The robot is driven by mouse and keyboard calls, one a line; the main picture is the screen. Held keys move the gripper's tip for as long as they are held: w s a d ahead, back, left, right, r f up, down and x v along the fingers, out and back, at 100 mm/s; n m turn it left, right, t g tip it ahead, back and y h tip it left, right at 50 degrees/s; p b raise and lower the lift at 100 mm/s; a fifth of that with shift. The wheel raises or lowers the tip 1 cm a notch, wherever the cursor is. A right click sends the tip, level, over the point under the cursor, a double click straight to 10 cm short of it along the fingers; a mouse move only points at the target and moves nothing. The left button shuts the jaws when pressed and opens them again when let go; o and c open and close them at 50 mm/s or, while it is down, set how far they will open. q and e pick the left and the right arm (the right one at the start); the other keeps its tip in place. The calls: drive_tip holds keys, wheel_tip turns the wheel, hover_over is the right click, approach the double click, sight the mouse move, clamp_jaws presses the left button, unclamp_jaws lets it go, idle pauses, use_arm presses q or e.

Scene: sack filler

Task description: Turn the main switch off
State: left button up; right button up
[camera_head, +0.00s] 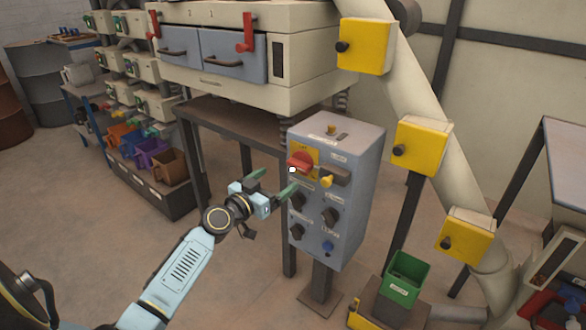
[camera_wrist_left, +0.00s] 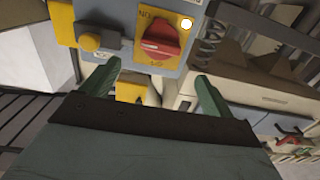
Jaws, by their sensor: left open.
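The main switch is a red rotary knob (camera_head: 301,162) on a yellow plate, at the upper left of the front of a grey control box (camera_head: 350,215) on a post. In the left wrist view the red knob (camera_wrist_left: 162,40) shows at the top middle, ahead of the fingers. Its exact setting is hard to read. My left gripper (camera_head: 274,182) is open and empty, with green fingers, just left of the box. In the left wrist view its fingertips (camera_wrist_left: 155,75) are spread below the knob and apart from it. My right gripper is not in view.
A yellow knob (camera_head: 327,181) and several black knobs sit close to the main switch on the box. A cabinet with red handles (camera_head: 245,35) stands behind on a dark frame. A green bin (camera_head: 403,278) stands at the box's lower right. Open floor lies at lower left.

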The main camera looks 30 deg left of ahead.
sight(296, 166)
use_arm(q)
drive_tip(key=w, duration=0.4)
drive_tip(key=w+b, duration=0.1)
drive_tip(key=w, duration=0.2)
drive_tip(key=shift+d, duration=0.3)
drive_tip(key=shift+w, duration=0.65)
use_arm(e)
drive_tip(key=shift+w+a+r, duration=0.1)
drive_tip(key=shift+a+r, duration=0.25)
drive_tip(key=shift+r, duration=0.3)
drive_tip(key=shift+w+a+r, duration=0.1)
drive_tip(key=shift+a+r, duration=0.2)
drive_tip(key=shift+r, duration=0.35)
use_arm(q)
drive_tip(key=c, duration=1)
